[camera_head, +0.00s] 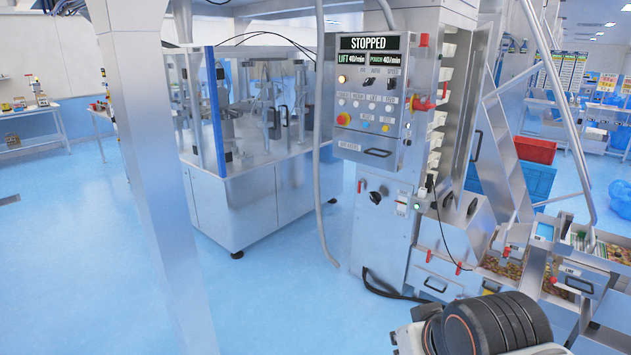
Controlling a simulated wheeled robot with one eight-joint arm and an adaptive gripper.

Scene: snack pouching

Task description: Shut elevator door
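A steel bucket elevator stands right of centre, with several white buckets (436,142) showing in its tall open front. My arm's black link with an orange ring shows at the bottom right, in front of the elevator's base. My gripper is not in view.
A glazed steel machine (248,205) stands left of centre. A grey hose (318,150) and a steel post (150,150) stand nearer. Product bins with steel drawers (583,275) are at right, with a red crate (535,149) behind.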

